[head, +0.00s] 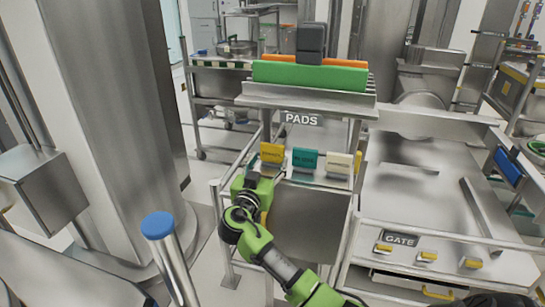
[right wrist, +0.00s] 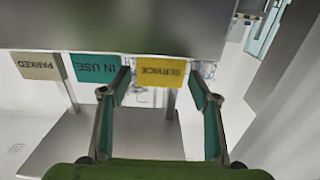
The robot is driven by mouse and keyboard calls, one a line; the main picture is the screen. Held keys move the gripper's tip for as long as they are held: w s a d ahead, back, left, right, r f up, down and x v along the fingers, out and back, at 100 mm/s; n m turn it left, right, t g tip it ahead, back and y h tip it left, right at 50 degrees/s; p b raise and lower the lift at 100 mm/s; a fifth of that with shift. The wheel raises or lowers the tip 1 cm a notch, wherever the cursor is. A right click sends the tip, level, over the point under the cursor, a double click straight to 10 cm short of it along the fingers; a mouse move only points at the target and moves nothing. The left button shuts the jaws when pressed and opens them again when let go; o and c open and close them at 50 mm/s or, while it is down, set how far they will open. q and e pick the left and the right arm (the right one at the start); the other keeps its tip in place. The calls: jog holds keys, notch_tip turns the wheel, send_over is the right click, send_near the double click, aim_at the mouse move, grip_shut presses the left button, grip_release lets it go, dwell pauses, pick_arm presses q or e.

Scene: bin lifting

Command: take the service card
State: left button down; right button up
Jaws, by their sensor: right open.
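The yellow service card (head: 271,152) stands at the left end of a row of cards on a small ledge under the PADS sign. In the right wrist view the service card (right wrist: 160,73) hangs upside down in the picture, between the two fingers. My right gripper (head: 262,181) is open just in front of and below the card. Its fingers (right wrist: 160,88) lie to either side of the card with gaps; the wrist view does not settle how deep they reach. My left gripper is not in view.
The teal IN USE card (right wrist: 95,68) is close beside the left finger; the cream PARKED card (right wrist: 38,66) is farther along. Above are green pads (head: 310,76) on a shelf. A blue-topped post (head: 158,225) stands at left, and a GATE table (head: 425,200) at right.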

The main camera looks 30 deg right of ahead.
aim_at(272, 153)
jog(key=p+x, duration=0.2)
jog(key=x, duration=0.2)
jog(key=shift+w+d+r, duration=0.1)
jog(key=shift+w+r, duration=0.05)
jog(key=shift+r, duration=0.05)
jog(key=shift+w+d+f, duration=0.1)
jog(key=shift+w+d, duration=0.15)
jog(key=shift+w, duration=0.05)
jog(key=c, duration=0.8)
